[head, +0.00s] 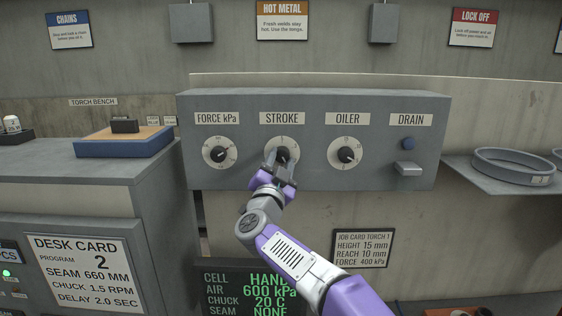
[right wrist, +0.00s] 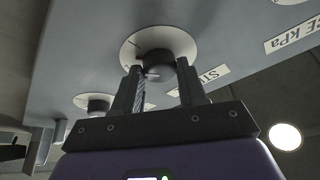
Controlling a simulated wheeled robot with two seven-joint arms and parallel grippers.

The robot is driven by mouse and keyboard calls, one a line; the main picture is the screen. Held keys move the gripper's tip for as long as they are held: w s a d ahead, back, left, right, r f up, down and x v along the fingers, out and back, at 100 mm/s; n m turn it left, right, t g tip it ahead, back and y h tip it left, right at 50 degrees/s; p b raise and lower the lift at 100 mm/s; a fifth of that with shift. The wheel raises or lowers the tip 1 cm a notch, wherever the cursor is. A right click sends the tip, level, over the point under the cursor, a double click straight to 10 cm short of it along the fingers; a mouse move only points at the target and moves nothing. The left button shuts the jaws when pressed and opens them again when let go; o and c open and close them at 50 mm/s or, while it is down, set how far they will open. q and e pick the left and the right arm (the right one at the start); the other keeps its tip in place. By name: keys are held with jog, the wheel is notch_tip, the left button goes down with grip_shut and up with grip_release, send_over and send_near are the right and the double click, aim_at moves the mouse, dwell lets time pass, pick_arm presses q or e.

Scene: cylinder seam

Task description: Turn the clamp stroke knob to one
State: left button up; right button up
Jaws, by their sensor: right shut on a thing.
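The stroke knob (head: 282,153) is a black knob on a round pale dial, under the label STROKE on the grey panel (head: 300,112). My right gripper (head: 279,165) reaches up from below and is shut on this knob. In the right wrist view the dark knob (right wrist: 159,62) sits between the tips of the two fingers, in front of its dial (right wrist: 180,40). The gripper partly covers the knob and lower dial in the head view, so I cannot read its setting. My left gripper is not in view.
The FORCE kPa knob (head: 219,154) is left of the stroke knob, and the OILER knob (head: 346,155) is right. A blue DRAIN button (head: 408,144) and grey lever (head: 408,169) sit farther right. A shelf with a round ring (head: 515,165) stands at the right.

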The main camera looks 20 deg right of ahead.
jog(key=m+g+h+p, duration=0.1)
jog(key=m, duration=0.2)
jog(key=m+g+p, duration=0.1)
jog(key=m, duration=0.3)
jog(key=shift+a+r+g+h, duration=0.15)
jog(key=shift+g+h, duration=0.25)
jog(key=shift+m, duration=0.4)
jog(key=o, duration=1.1)
jog(key=shift+c, duration=0.2)
jog(key=b+v, duration=0.2)
jog(key=v, duration=0.5)
jog(key=shift+s+a+b, duration=0.2)
jog(key=shift+a+b, duration=0.05)
jog(key=shift+b, duration=0.15)
